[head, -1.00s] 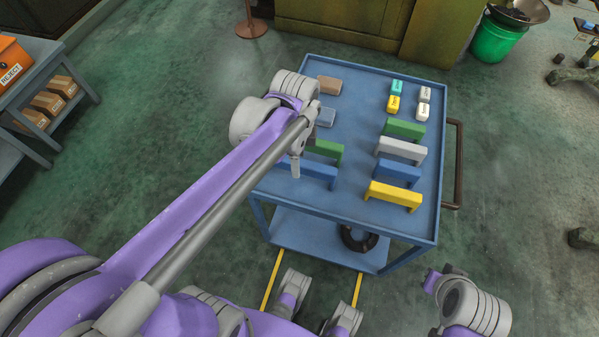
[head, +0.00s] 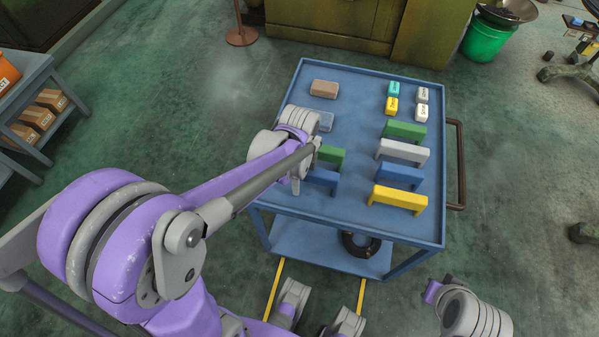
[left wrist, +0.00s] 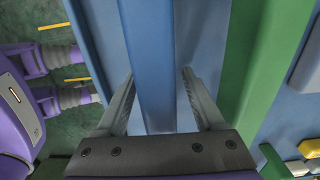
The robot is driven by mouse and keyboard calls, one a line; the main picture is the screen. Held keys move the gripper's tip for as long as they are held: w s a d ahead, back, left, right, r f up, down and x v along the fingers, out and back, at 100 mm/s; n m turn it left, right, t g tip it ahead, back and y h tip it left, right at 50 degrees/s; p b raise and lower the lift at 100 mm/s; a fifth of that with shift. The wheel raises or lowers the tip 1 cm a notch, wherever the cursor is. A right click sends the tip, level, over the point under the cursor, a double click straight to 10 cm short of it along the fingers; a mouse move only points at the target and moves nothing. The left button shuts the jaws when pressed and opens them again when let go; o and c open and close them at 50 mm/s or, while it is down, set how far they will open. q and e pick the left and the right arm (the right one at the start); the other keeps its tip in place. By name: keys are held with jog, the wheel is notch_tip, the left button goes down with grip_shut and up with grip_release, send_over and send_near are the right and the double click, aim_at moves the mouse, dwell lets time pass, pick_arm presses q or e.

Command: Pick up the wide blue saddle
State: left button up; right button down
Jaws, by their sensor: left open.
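The wide blue saddle (head: 324,179) stands at the near left of the blue cart top, partly hidden by my left gripper in the head view. My left gripper (head: 297,184) is over its left part. In the left wrist view the blue saddle (left wrist: 150,60) runs between the two spread fingers of my left gripper (left wrist: 158,82). The gripper is open, with a finger on each side of the saddle. I cannot tell whether either finger touches it. A green saddle (left wrist: 252,60) lies close beside the right finger. My right gripper is not in view.
On the cart (head: 350,215), a right row holds green (head: 404,131), grey (head: 403,151), shorter blue (head: 401,174) and yellow (head: 398,198) saddles. A brown block (head: 324,89) and small labelled blocks (head: 393,89) sit farther back. The middle strip is clear.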

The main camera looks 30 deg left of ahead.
pick_arm(q)
jog(key=shift+c, duration=0.3)
grip_shut()
dwell(0.3)
